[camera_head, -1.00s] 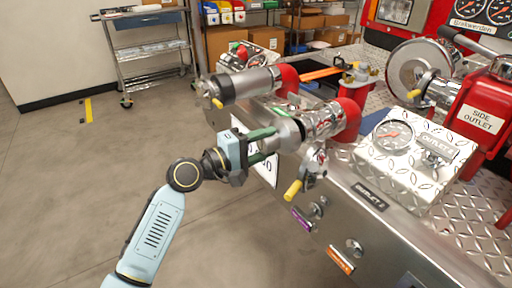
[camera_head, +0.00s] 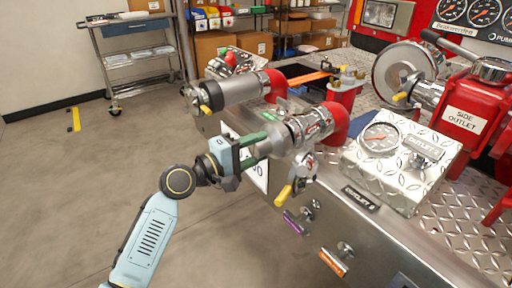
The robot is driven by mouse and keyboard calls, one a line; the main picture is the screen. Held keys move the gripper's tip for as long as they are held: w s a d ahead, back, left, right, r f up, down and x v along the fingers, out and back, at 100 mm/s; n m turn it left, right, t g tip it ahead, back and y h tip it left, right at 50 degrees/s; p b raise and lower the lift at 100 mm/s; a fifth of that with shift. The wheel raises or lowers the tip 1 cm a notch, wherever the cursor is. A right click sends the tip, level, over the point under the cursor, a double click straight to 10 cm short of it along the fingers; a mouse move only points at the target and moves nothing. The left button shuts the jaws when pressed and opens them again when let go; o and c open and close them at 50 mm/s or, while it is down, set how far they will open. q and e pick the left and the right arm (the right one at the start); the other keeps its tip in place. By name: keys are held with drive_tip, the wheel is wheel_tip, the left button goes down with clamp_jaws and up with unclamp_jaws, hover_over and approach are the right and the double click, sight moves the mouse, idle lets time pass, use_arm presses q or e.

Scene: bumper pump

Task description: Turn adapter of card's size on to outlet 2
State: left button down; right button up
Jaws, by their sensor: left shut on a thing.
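My left gripper (camera_head: 254,146) comes in from the left and is shut on a silver metal adapter (camera_head: 273,145), its green-padded fingers around it. The adapter is at the open end of outlet 2 (camera_head: 312,126), a silver coupling on a red elbow pipe. It lines up with the outlet and appears to touch it; the fingers hide part of it, so I cannot tell how far it is on. A valve handle with a yellow grip (camera_head: 284,195) hangs below the outlet. A card (camera_head: 256,173) on the panel behind the gripper is partly hidden. My right gripper is not in view.
Another silver outlet (camera_head: 232,92) on a red elbow stands close behind, to the left. A gauge box (camera_head: 405,160) with outlet labels is at the right. Purple and orange pull handles (camera_head: 335,260) stick out below.

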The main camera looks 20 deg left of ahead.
sight(268, 143)
use_arm(q)
drive_tip(key=shift+p+x, duration=0.5)
drive_tip(key=shift+x, duration=1.3)
idle(2.1)
drive_tip(key=shift+r, duration=0.1)
drive_tip(key=m+b, duration=0.2)
drive_tip(key=m, duration=0.1)
drive_tip(key=shift+m+b, duration=0.6)
drive_tip(key=shift+m, duration=0.4)
